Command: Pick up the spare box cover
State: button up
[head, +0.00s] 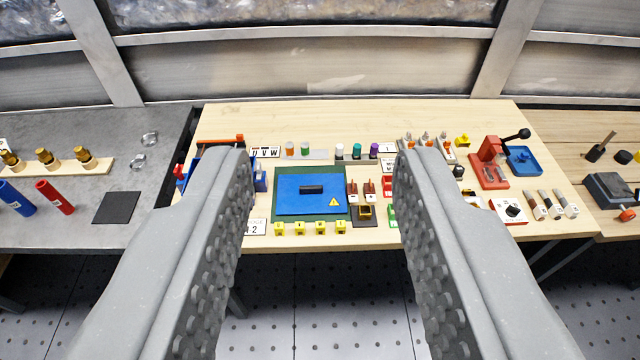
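A blue flat cover (290,205) with a black bar handle (312,189) and a yellow warning triangle lies on a dark green mat (283,218) in the middle of the wooden bench. It looks like the spare box cover. My gripper (322,165) is open and empty. Its two grey fingers frame the cover in the picture, one to each side and apart from it. The fingers look nearer to the camera than the cover; the exact height above it I cannot tell. The left finger hides part of the blue and red items left of the mat.
Several yellow tagged pieces (310,228) line the mat's front edge. Small terminals (369,189) stand close to its right. Coloured cylinders (356,151) stand behind. A red lever press (490,165) and blue tray (523,160) are at right. A grey bench (60,225) adjoins on the left.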

aim_at(311, 193)
jog(key=i, duration=0.85)
jog(key=u, duration=0.1)
